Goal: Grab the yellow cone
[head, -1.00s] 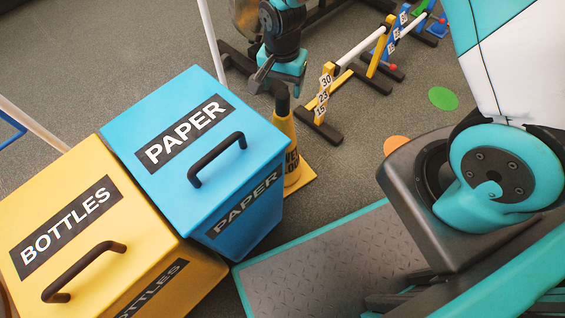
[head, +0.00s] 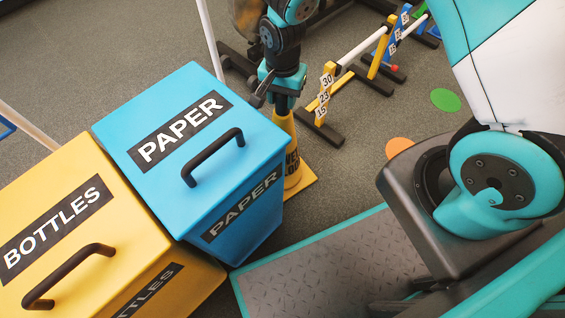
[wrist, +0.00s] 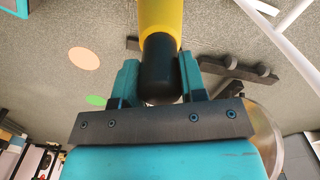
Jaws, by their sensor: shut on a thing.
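The yellow cone (head: 292,165) stands on the floor beside the blue bin in the head view, partly hidden behind that bin and with dark lettering on its side. In the wrist view the cone's yellow body (wrist: 160,18) and its black tip (wrist: 159,75) show. My gripper (wrist: 158,80) has one finger on each side of the black tip and is shut on it. In the head view my gripper (head: 281,100) is at the cone's top, coming from above.
The blue PAPER bin (head: 255,165) stands close to the left of the cone, with the yellow BOTTLES bin (head: 140,235) beside it. A low hurdle (head: 325,98) with number plates stands to the right. Orange (head: 399,147) and green (head: 444,100) discs lie on open floor.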

